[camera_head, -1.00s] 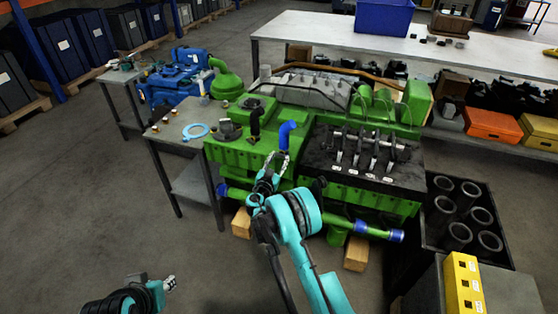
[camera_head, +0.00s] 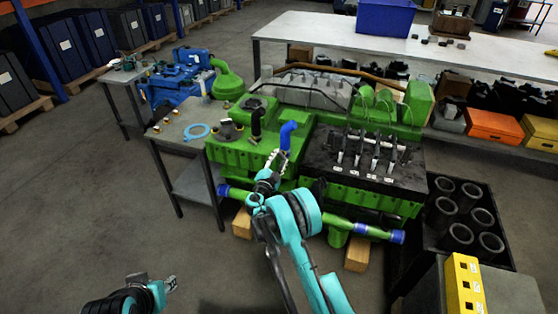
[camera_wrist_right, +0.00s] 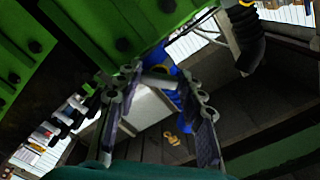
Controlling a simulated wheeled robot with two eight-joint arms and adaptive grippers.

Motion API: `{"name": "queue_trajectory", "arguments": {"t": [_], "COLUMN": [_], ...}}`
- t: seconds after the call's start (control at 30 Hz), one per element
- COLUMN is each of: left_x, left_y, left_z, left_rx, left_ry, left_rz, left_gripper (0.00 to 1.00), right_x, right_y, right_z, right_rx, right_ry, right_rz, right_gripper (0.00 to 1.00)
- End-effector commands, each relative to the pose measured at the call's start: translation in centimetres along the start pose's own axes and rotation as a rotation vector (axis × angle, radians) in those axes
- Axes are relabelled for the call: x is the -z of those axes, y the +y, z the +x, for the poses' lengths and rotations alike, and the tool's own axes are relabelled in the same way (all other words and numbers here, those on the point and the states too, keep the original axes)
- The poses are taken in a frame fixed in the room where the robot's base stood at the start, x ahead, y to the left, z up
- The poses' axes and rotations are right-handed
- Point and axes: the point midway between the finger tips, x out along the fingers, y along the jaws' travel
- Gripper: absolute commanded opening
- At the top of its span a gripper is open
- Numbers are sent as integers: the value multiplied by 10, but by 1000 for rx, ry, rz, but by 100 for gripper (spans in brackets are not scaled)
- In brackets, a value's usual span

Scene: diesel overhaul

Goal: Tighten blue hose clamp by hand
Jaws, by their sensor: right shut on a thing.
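The blue elbow hose (camera_head: 287,134) stands on top of the green engine (camera_head: 240,150), near its front edge. My right gripper (camera_head: 273,161) is at the lower end of this hose, its fingers pointing up and away from me. In the right wrist view the gripper (camera_wrist_right: 163,90) has one finger on each side of a blue piece (camera_wrist_right: 161,66), shut on it at the tips. This is where the hose clamp sits, but the clamp's band and screw cannot be made out. My left gripper (camera_head: 171,284) is low at the left, away from the engine; its fingers are too small to judge.
A grey side table (camera_head: 168,130) left of the engine holds a light blue ring (camera_head: 196,131) and small brass parts. A black cylinder head (camera_head: 340,170) with several injectors lies to the right. A green pipe with blue ends (camera_head: 340,224) runs along the engine's front.

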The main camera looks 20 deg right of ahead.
Motion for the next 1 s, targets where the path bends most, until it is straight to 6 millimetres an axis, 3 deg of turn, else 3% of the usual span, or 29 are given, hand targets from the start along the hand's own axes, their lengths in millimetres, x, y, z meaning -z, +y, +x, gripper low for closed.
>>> {"name": "queue_trajectory", "arguments": {"t": [0.53,0.57,0.63,1.0], "left_x": [0,0,0,0], "left_y": [0,0,0,0], "left_z": [0,0,0,0], "left_rx": [0,0,0,0], "left_ry": [0,0,0,0], "left_rz": [0,0,0,0], "left_gripper": [34,34,34,34], "right_x": [0,0,0,0], "right_y": [2,2,2,0], "right_z": [-1,-1,-1,-4], "right_rx": [-3,-3,-3,-1], "right_ry": [0,1,0,0], "right_rz": [29,29,29,27], "right_gripper": [10,41,60,60]}}
